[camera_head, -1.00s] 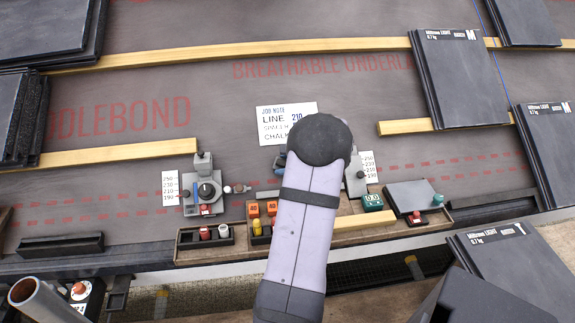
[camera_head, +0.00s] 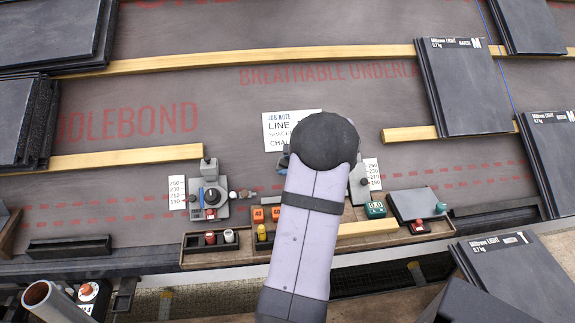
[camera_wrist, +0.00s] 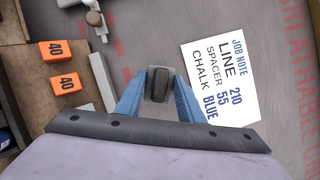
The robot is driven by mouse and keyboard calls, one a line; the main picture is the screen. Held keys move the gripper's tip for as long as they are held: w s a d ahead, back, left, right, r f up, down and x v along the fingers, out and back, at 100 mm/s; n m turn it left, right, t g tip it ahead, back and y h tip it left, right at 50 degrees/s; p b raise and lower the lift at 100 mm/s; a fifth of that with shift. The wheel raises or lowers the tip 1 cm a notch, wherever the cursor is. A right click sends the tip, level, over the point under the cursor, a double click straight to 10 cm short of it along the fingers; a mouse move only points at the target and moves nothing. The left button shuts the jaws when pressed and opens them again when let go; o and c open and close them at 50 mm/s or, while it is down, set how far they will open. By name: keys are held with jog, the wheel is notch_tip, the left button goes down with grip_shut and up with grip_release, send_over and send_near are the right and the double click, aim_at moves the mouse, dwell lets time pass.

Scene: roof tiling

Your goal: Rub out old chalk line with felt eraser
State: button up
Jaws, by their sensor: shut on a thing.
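My gripper (camera_wrist: 158,88) has its two blue fingers shut on a small dark grey block with rounded edges (camera_wrist: 158,82), which looks like the felt eraser. It is over the grey underlay, just left of the white job note (camera_wrist: 222,82). I cannot tell whether the block touches the underlay. In the head view my arm hides the block and most of the fingers. A thin blue line (camera_head: 507,88) runs down the underlay at the upper right, between slate stacks. I cannot tell whether this is the old chalk line. No chalk mark shows beside the block.
The job note (camera_head: 281,132) is partly behind my arm. A grey device (camera_head: 208,197) stands left. Timber battens (camera_head: 240,60) and slate stacks (camera_head: 465,85) surround open underlay.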

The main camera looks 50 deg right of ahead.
jog(key=shift+s+a+r+p, duration=0.2)
jog(key=shift+r+p, duration=0.2)
jog(key=shift+r, duration=0.35)
jog(key=shift+s+a+r+p, duration=0.2)
jog(key=shift+r+p, duration=0.25)
jog(key=shift+r, duration=0.3)
jog(key=shift+s+a+r+p, duration=0.2)
jog(key=shift+r+p, duration=0.2)
jog(key=shift+r, duration=0.35)
jog(key=w+a+r+n+y, duration=0.25)
jog(key=w+a, duration=0.35)
jog(key=a, duration=0.3)
jog(key=w+a+r+n+y, duration=0.15)
jog(key=w+a+r, duration=0.25)
jog(key=w+a, duration=0.4)
jog(key=w+a+r+n+y, duration=0.25)
jog(key=w+a, duration=0.25)
jog(key=a, duration=0.5)
jog(key=s+a+r+n, duration=0.2)
jog(key=a+r+n, duration=0.1)
jog(key=a, duration=1.5)
jog(key=s+d+f+m, duration=0.1)
jog(key=s+f+m, duration=0.1)
jog(key=s+f, duration=0.5)
jog(key=shift+s+f+h, duration=0.3)
jog(key=shift+f+h, duration=0.15)
